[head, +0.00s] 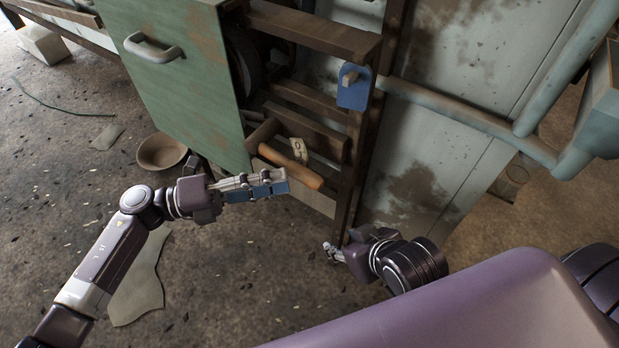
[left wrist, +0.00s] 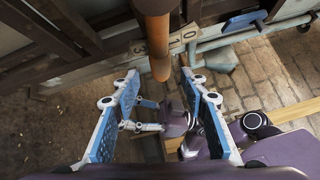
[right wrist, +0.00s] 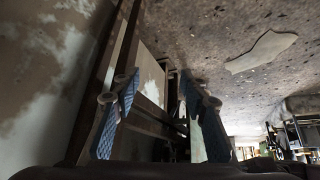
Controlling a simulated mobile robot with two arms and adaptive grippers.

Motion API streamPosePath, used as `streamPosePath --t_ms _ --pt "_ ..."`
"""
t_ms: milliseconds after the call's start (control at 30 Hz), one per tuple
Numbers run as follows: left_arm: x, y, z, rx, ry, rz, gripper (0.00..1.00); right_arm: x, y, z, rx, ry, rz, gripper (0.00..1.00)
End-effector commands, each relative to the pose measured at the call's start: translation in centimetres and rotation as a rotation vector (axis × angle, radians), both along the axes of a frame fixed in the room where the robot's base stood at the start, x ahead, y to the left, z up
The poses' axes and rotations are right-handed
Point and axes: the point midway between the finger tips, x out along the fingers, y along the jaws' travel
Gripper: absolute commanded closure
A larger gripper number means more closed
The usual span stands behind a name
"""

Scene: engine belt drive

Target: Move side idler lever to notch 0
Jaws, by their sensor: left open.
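The side idler lever shows as an orange-brown handle (head: 291,168) sticking out of the dark frame, slanting down to the right. A pale plate marked 0 (head: 298,149) is beside its upper part. In the left wrist view the lever's handle (left wrist: 160,45) hangs from the top, its end at the mouth of my left gripper (left wrist: 160,85), whose blue-padded fingers are apart on either side. In the head view my left gripper (head: 270,186) is just below and left of the handle. My right gripper (right wrist: 157,88) is open and empty, low beside the frame; it also shows in the head view (head: 332,252).
A green panel with a handle (head: 175,80) stands left of the frame. A blue tab (head: 353,90) is on the frame's upright. Pale pipes (head: 470,118) run along the wall at right. A bowl (head: 161,152) lies on the floor.

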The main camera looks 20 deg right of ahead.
Motion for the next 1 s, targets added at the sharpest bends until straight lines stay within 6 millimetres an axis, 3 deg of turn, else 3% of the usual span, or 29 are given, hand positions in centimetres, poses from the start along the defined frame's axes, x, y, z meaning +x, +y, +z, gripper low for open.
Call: streamPosePath --t_ms 400,767,1000 --pt "-0.7 -6.1 0.4 -0.003 0.002 0.001 0.6 1.3 0.4 0.7 0.012 -0.057 0.005 0.6" --pt "-0.7 -6.8 0.4 -0.002 0.003 0.004 0.6 1.5 0.5 0.9 0.015 -0.07 0.006 0.6" --pt "-0.7 -6.8 0.4 -0.002 0.003 0.004 0.84 1.5 0.6 0.8 0.016 -0.069 0.006 0.6"
